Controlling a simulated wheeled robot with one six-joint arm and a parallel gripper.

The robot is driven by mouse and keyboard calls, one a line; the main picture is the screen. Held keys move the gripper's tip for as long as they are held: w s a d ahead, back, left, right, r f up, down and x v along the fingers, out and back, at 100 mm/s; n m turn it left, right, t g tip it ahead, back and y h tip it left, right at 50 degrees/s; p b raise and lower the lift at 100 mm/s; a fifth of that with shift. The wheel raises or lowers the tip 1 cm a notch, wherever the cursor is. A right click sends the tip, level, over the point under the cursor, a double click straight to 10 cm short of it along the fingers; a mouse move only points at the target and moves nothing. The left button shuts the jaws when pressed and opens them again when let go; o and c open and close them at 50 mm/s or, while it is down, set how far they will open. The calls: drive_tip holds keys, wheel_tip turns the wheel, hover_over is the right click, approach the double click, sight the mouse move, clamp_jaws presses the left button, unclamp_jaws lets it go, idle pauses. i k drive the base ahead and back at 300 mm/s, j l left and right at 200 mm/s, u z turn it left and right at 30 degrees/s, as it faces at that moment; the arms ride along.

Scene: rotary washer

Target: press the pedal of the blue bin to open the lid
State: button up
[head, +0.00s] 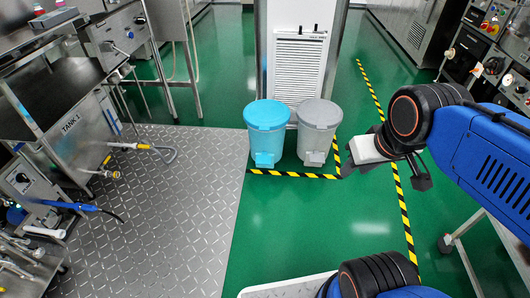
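The blue bin (267,131) stands upright on the green floor in the middle of the head view. Its round blue lid (267,114) is down, and its light blue pedal (264,160) sticks out at the front base. My gripper (383,175) is to the right of the bins, in the air and apart from them. Its two dark fingers look spread apart, with a white block between them at the wrist. I see nothing held, though the space between the fingertips is partly hidden.
A grey bin (318,130) with its own pedal stands close to the blue bin's right. A white vented cabinet (298,70) is behind both. Yellow-black tape (290,174) runs before them. Green floor in front is clear; metal plate flooring (170,210) and steel benches lie left.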

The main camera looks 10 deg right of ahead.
sight(263, 159)
drive_tip(key=i+j+z, duration=0.4)
drive_tip(key=j, duration=0.2)
drive_tip(key=i+j+z, duration=0.2)
drive_tip(key=j, duration=0.15)
drive_tip(key=j+z, duration=0.25)
drive_tip(key=i+j+z, duration=0.2)
drive_tip(key=j, duration=0.25)
drive_tip(key=k, duration=0.1)
